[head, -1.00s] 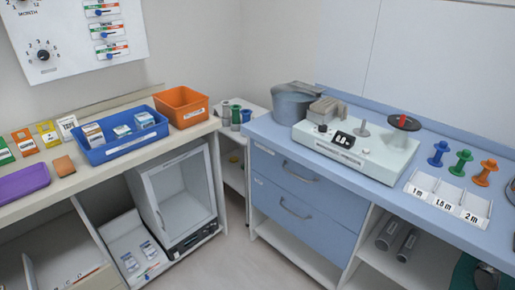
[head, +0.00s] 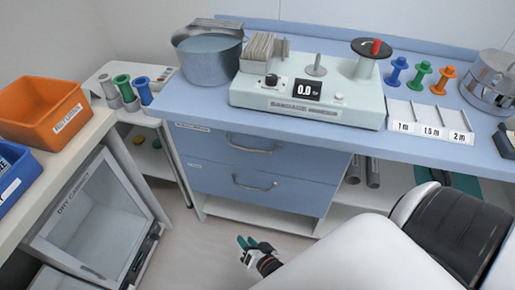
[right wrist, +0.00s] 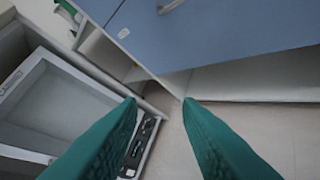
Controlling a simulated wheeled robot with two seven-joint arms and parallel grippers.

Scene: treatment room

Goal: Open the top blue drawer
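The top blue drawer (head: 211,142) is flush in the blue cabinet under the counter, with a curved metal handle (head: 254,150). The lower blue drawer (head: 212,178) is shut below it, with a similar handle (head: 255,187). My right gripper (head: 247,241) is low in front of the cabinet, below the lower drawer, apart from both handles. In the right wrist view its two green fingers (right wrist: 159,101) are spread with nothing between them. A blue drawer front (right wrist: 235,25) and part of a handle (right wrist: 170,5) show ahead; I cannot tell which drawer. My left gripper is out of view.
The dry cabinet (head: 95,225) stands left of the drawers, under a counter with an orange bin (head: 45,108). A metal pot (head: 206,55) and a pale device (head: 310,100) stand on the blue counter. Open floor lies before the drawers.

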